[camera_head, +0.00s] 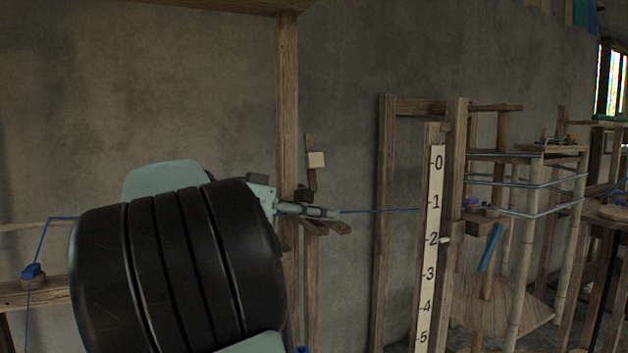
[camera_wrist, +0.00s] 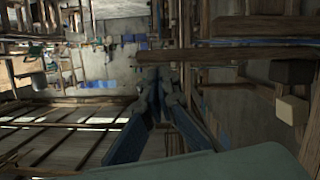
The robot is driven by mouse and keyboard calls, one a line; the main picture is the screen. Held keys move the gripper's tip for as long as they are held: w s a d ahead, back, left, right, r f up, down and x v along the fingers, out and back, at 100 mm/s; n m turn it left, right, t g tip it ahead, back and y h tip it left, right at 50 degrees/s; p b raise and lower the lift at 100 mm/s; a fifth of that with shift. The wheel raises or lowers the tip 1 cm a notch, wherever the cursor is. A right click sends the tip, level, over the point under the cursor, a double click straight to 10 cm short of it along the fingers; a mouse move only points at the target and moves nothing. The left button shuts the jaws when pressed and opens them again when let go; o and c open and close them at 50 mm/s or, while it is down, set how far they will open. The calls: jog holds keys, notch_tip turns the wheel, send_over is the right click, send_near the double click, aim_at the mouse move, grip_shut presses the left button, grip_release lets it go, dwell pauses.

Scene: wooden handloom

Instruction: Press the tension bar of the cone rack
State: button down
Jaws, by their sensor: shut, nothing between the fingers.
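My gripper (camera_head: 334,213) is shut and empty, level in front of a wooden post. In the wrist view its closed fingers (camera_wrist: 158,82) point away towards the middle. A short wooden bar (camera_head: 325,227) sticks out from the post just below the fingertips; I cannot tell whether they touch. I cannot tell for sure which piece is the tension bar. A blue thread (camera_head: 378,211) runs right from the fingertips' area to a post. A small blue cone (camera_head: 31,271) sits on a wooden rail at the left. My arm hides much of the lower left.
A numbered scale (camera_head: 431,250) and wooden frames (camera_head: 385,240) stand to the right. A plain wall is behind.

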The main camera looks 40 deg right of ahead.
jog(key=w+a+r+p, duration=0.3)
jog(key=a+r, duration=0.3)
jog(key=a, duration=0.3)
jog(key=shift+a, duration=0.2)
jog(key=shift+d, duration=0.1)
